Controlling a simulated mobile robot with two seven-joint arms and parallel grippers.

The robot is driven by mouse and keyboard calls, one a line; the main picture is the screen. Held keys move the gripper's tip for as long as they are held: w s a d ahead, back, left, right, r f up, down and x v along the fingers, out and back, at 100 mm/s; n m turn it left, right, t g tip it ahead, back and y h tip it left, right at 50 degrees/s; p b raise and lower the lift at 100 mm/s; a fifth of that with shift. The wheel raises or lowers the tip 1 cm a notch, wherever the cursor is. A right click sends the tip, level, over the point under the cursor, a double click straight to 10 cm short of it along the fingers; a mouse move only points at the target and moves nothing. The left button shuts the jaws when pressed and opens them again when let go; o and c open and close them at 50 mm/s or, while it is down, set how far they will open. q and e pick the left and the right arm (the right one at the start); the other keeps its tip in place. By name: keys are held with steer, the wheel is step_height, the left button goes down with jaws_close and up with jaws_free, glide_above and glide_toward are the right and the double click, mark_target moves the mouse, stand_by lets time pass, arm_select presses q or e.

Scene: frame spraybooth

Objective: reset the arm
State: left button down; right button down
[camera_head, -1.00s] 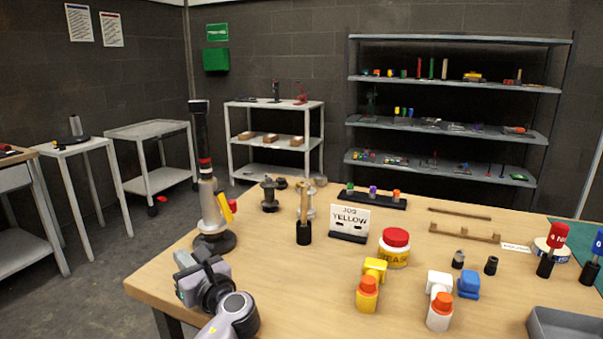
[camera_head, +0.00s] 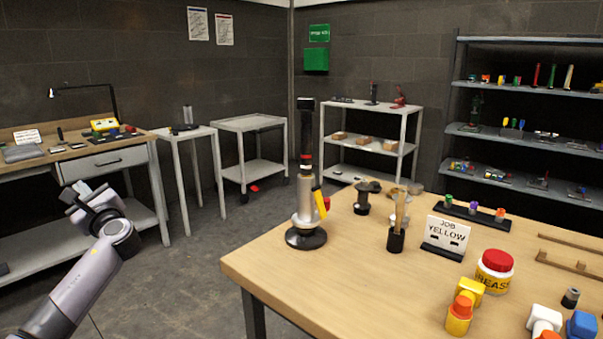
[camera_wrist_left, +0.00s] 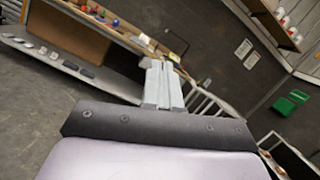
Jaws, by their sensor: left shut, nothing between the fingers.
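My left gripper (camera_head: 80,192) is up in the air at the left of the head view, in front of the workbench with the lamp. Its fingers also show in the left wrist view (camera_wrist_left: 163,88), shut together with nothing between them. The gripper touches nothing that I can see. The left arm reaches in from the bottom left, clear of the wooden table. My right gripper is in neither view.
The wooden table (camera_head: 290,275) fills the lower right. Near its corner stands a tall silver and black tool (camera_head: 306,205), with a job sign (camera_head: 446,236) and grease tub (camera_head: 494,270) further right. A workbench (camera_head: 75,152) stands left. Floor between is open.

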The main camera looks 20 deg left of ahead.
arm_select(q)
steer(key=w+d+f+n+t+h, duration=0.4)
steer(key=w+d+n+t+h, duration=0.6)
steer(key=w+d+n+h, duration=0.3)
steer(key=s+d+f+g+h, duration=0.1)
steer(key=s+d+f+h, duration=0.25)
steer(key=d+f, duration=0.45)
steer(key=s+d+f+g+h, duration=0.15)
steer(key=s+d+f, duration=0.35)
steer(key=f, duration=0.7)
steer(key=s+d+f+g+h, duration=0.2)
steer(key=s+d+f, duration=0.7)
steer(key=s, duration=0.1)
steer(key=s+d+f+n+g+h, duration=0.1)
steer(key=s+d+f, duration=0.2)
steer(key=s+d, duration=0.35)
steer(key=s+d+f+n+g+h, duration=0.1)
steer(key=s+d+f, duration=0.15)
steer(key=s, duration=0.65)
step_height(320, 180, up, 6)
steer(key=s+p, duration=0.1)
steer(key=p, duration=0.5)
steer(key=shift+s+d+p, duration=0.2)
steer(key=shift+s+p, duration=0.1)
steer(key=shift+p, duration=0.1)
